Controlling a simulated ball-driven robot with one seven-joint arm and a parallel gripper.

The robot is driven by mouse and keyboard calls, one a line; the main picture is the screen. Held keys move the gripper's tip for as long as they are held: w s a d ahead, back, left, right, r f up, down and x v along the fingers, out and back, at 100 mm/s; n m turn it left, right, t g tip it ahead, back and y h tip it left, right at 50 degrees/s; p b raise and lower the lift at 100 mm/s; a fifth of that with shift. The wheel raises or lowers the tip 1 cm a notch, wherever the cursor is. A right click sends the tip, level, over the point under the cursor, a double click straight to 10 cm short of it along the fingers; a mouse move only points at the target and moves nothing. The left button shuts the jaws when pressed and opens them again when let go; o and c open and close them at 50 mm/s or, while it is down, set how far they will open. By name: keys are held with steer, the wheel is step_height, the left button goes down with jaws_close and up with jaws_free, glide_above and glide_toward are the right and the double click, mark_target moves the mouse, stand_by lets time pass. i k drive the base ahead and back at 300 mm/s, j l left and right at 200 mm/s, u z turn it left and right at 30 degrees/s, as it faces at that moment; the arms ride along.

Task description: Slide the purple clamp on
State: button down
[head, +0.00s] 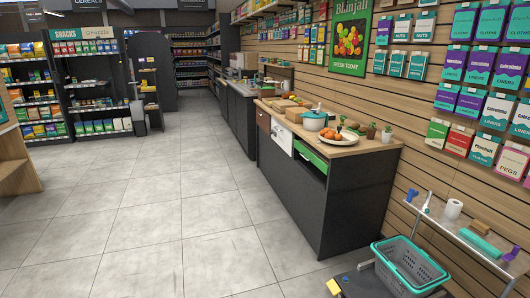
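A dark counter (292,205) holds a pot (315,121), a plate of orange-brown round items and small plants. At lower right, a teal-rimmed basket (408,265) stands below a narrow shelf (455,228) bearing a white roll (453,209). The tiled floor (150,220) at left is clear.

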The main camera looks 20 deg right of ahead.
mark_target(508, 257)
steer(key=i+z, duration=0.4)
steer(key=i+j+z, duration=0.2)
steer(key=i+z, duration=0.2)
steer(key=i, duration=0.15)
steer(key=i+l+z, duration=0.1)
steer(key=z, duration=0.35)
steer(key=i+z, duration=0.55)
steer(key=z, duration=0.35)
steer(key=i+j+z, duration=0.15)
steer(key=z, duration=0.3)
steer(key=i, duration=0.05)
